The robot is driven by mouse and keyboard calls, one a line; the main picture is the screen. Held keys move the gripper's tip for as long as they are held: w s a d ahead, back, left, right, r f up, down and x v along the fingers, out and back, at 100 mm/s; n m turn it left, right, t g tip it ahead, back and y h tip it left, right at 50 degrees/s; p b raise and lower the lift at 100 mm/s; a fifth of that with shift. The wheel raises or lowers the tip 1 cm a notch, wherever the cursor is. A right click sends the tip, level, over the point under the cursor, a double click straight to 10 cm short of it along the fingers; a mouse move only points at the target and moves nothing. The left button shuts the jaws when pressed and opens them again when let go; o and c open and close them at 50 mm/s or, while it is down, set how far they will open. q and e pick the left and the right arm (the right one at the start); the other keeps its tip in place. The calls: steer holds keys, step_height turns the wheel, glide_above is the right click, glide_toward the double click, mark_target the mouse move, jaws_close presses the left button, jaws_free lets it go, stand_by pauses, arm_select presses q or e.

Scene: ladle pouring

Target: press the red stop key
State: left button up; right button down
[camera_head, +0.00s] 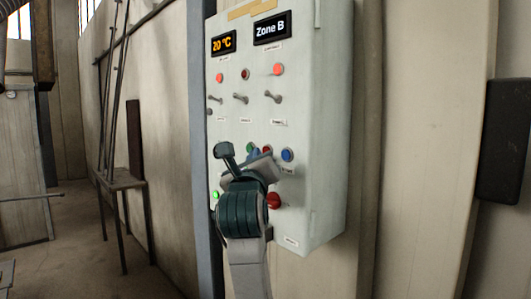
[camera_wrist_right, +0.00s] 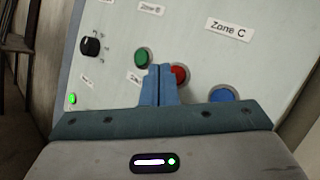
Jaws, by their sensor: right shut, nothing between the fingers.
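A red key (camera_head: 267,149) sits in a row on the pale control panel (camera_head: 331,130), between a green key (camera_head: 251,148) and a blue key (camera_head: 287,155). In the right wrist view the red key (camera_wrist_right: 181,73) shows just right of my fingertips, its left edge partly hidden by them. My right gripper (camera_wrist_right: 161,70) is shut and empty, its blue fingers pointing at the panel between the green and red keys. In the head view the right gripper (camera_head: 254,155) is partly hidden by its own wrist. I cannot tell whether it touches the panel. My left gripper is not in view.
A larger red knob (camera_head: 274,201) is lower on the panel, beside my wrist. Toggle switches (camera_head: 240,98), red lamps (camera_head: 278,69) and two displays (camera_head: 272,28) are above. A black rotary knob (camera_wrist_right: 90,46) is left of the keys. A dark box (camera_head: 503,140) is on the right.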

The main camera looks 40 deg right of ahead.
steer(key=shift+d, duration=0.1)
stand_by(0.7)
steer(key=shift+d, duration=0.35)
steer(key=shift+d, duration=0.35)
stand_by(0.8)
steer(key=shift+a, duration=0.15)
steer(key=shift+a+p, duration=0.4)
steer(key=shift+a, duration=0.3)
steer(key=a, duration=0.5)
steer(key=shift+s, duration=0.2)
